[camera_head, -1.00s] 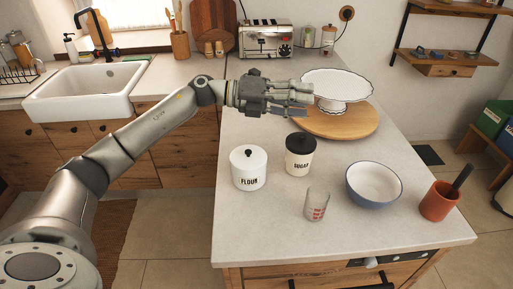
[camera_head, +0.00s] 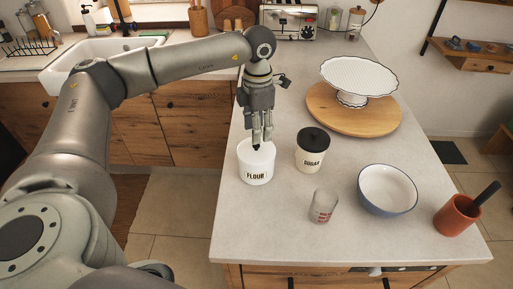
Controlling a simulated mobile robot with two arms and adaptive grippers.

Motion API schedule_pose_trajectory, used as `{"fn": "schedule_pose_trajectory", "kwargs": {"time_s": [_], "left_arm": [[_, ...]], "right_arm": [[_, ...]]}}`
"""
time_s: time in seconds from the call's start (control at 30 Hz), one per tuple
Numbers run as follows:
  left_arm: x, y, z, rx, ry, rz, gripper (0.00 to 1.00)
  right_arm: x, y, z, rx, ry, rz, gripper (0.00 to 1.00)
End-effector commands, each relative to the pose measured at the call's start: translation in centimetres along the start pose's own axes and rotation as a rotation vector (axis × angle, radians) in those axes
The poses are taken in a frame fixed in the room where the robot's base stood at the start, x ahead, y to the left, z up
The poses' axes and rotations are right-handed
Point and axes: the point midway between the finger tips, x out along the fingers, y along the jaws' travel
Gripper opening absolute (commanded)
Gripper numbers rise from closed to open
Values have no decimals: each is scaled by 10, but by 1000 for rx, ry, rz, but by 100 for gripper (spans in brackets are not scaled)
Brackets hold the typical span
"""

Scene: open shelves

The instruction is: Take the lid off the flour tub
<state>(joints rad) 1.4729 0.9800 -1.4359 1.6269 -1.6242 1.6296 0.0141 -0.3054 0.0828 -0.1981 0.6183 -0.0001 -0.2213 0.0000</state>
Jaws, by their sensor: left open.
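The flour tub (camera_head: 256,174) is a white round canister marked FLOUR, standing upright on the counter. Its white lid (camera_head: 249,153) is on it, with a dark knob on top. My left gripper (camera_head: 261,144) points down over the lid, its fingertips around or just beside the knob. It is open; the fingers partly hide the lid, and I cannot tell whether they touch the knob. My right gripper is not in view.
A sugar tub (camera_head: 310,158) with a black lid stands close right of the flour tub. A cake stand (camera_head: 358,78) is behind. The counter's front left is clear.

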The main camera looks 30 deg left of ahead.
Motion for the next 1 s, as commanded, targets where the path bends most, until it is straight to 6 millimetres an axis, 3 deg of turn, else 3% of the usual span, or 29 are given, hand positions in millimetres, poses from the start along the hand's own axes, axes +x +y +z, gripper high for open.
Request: {"fn": "schedule_pose_trajectory", "kwargs": {"time_s": [0.17, 0.33, 0.5, 0.77, 1.0], "left_arm": [[10, 0, -1, 0, 1, -1, 44], [31, 4, -4, 0, 2, -2, 44], [54, 4, -4, 0, 1, -3, 44], [59, 4, -4, 0, -2, -2, 44], [59, 4, -4, 0, -2, -2, 16]], "right_arm": [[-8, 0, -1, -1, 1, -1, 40], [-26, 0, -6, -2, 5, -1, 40], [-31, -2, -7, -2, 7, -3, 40], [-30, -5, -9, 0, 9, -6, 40], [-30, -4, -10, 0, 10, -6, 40]]}}
